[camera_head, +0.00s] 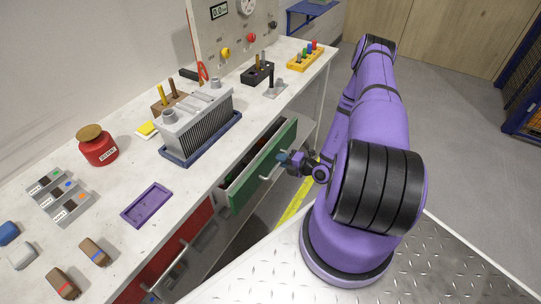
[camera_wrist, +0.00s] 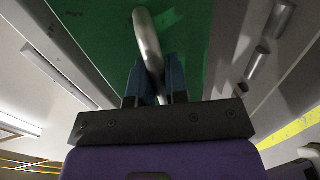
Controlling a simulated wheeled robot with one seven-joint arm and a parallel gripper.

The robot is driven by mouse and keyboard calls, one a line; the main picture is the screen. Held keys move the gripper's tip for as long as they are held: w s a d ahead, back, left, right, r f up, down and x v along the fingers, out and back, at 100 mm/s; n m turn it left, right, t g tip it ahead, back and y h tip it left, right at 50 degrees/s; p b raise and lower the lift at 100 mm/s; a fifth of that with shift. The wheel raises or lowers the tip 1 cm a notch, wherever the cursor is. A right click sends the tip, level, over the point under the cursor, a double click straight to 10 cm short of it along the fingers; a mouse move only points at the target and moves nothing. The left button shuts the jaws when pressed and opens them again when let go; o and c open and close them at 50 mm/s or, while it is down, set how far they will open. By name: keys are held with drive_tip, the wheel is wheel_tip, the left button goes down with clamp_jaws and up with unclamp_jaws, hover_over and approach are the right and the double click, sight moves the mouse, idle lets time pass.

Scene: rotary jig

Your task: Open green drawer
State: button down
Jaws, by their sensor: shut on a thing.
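The green drawer (camera_head: 251,176) is in the workbench front in the head view, and its front stands out from the bench with part of its inside showing. Its metal handle (camera_wrist: 148,40) runs between my fingers in the wrist view. My gripper (camera_head: 286,160) is at the drawer's front, at the far end of my purple arm. In the wrist view my gripper (camera_wrist: 156,80) is shut on the handle, with one dark blue finger on each side. The green front (camera_wrist: 190,40) fills the upper middle of that view.
The worktop (camera_head: 130,180) carries a finned grey block (camera_head: 197,120), a red jar (camera_head: 97,148) and a purple tray (camera_head: 147,205). Floor beyond my arm is clear.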

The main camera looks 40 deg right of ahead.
drive_tip(key=f+v, duration=0.2)
drive_tip(key=v, duration=0.7)
drive_tip(key=f+v, duration=0.2)
drive_tip(key=v, duration=0.7)
drive_tip(key=shift+v, duration=0.75)
drive_tip(key=c, duration=1.1)
unclamp_jaws()
drive_tip(key=shift+c, duration=0.2)
drive_tip(key=shift+s, duration=0.1)
drive_tip(key=v, duration=1)
drive_tip(key=shift+s, duration=0.35)
drive_tip(key=shift+d, duration=0.1)
